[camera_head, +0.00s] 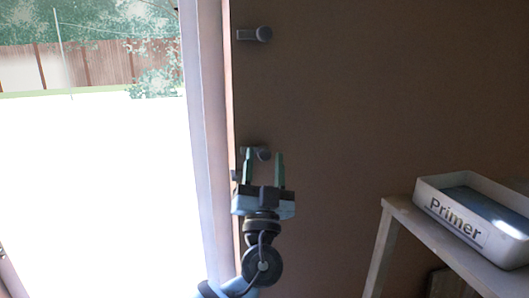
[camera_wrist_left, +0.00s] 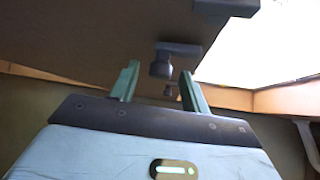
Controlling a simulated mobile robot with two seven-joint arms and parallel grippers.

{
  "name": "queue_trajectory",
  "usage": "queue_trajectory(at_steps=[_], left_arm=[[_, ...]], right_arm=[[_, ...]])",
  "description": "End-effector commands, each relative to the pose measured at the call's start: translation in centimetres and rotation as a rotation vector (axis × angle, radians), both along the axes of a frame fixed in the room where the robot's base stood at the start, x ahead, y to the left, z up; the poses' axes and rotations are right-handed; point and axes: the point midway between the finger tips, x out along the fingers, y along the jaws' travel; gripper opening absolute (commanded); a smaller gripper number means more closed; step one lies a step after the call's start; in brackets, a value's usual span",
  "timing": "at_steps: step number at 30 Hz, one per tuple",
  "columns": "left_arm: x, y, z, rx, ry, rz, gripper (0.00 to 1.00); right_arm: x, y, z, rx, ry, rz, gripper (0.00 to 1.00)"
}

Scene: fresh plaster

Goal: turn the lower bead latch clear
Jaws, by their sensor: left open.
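A grey bead latch (camera_head: 264,153), the lower of two clearly seen in the head view, sits on the brown wall beside the window frame. Its bar points left towards the frame. My left gripper (camera_head: 265,155) is open, its green fingers pointing up on either side of the latch's round end in the picture. In the left wrist view a dark latch (camera_wrist_left: 162,66) shows just beyond and between the open fingers (camera_wrist_left: 158,80), its bar reaching right towards the bright opening. I see no contact. My right gripper is not in view.
An upper latch (camera_head: 255,34) sits higher on the wall, its bar also pointing left. The pale window frame (camera_head: 205,120) runs upright at left. A white tray marked Primer (camera_head: 450,222) stands on a wooden stand (camera_head: 425,232) at right. The wall between is clear.

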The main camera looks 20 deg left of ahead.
Motion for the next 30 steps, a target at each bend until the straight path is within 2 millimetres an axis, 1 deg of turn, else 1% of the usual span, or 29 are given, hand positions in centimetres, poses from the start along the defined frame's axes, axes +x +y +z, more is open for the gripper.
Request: queue_trajectory(at_steps=[1,6,12,16,26,27,30], left_arm=[[0.5,0.2,0.6,0.001,-0.001,0.001,0.46],[1.4,0.5,1.4,0.0,0.0,0.001,0.46],[1.7,0.6,1.5,0.001,0.002,0.0,0.46],[1.6,0.6,1.5,0.0,0.001,0.001,0.46],[1.6,0.6,1.5,0.0,0.001,0.001,0.03],[1.6,0.6,1.5,0.0,0.001,0.001,0.02],[1.6,0.6,1.5,0.004,0.003,0.001,0.02]], right_arm=[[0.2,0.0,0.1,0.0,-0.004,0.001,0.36],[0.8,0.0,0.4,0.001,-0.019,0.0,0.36],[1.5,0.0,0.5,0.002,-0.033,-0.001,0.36],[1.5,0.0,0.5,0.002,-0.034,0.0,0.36],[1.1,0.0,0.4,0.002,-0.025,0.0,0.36],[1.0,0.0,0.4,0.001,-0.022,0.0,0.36],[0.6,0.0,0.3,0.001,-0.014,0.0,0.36]])
